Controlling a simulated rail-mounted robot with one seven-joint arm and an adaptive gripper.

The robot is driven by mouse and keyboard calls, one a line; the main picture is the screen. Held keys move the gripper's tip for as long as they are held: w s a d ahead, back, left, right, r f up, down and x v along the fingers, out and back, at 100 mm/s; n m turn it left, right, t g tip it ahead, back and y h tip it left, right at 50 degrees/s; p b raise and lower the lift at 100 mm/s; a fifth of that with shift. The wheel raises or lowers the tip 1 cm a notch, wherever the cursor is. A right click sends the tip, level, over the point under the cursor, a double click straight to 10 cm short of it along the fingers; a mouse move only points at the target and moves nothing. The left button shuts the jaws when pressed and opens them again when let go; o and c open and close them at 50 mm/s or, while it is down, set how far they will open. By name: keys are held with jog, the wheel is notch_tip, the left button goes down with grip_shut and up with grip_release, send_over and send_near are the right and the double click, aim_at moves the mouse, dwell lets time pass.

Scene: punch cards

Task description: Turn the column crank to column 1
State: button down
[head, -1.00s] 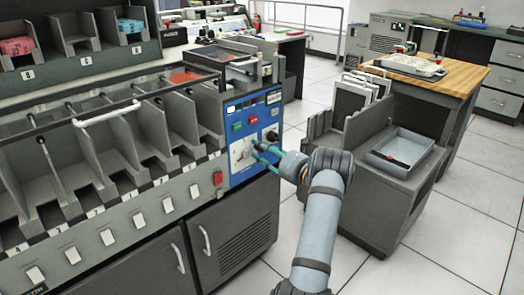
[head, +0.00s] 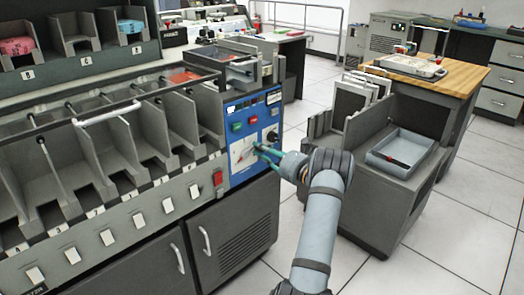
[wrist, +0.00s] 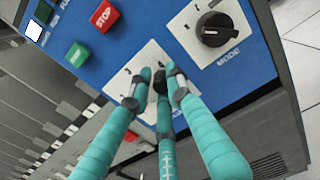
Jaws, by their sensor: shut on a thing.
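The column crank's white dial plate (head: 238,158) is on the blue control panel at the right end of the sorter. It also shows in the wrist view (wrist: 125,62), where its marks are too small to read. My gripper (head: 259,149) has teal fingers and reaches the plate from the right. In the wrist view its fingers (wrist: 160,88) are shut on the black crank knob (wrist: 160,80), which shows between the fingertips. The fingers hide much of the crank and the lower plate, so I cannot tell which column it points to.
A black MODE knob (wrist: 217,28) sits beside the dial. Red STOP (wrist: 104,16) and green (wrist: 77,52) buttons are above it. A grey cart (head: 385,210) with a tray stands right of my arm. Sorter pockets line the left.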

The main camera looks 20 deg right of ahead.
jog(key=shift+r+n, duration=0.15)
jog(key=shift+n, duration=0.25)
jog(key=c, duration=1.6)
grip_release()
jog(key=shift+c, duration=0.2)
jog(key=shift+s, duration=0.1)
jog(key=v, duration=1.2)
jog(key=shift+m, duration=0.3)
jog(key=x, duration=1.2)
jog(key=shift+p, duration=0.35)
jog(key=shift+v, duration=1.25)
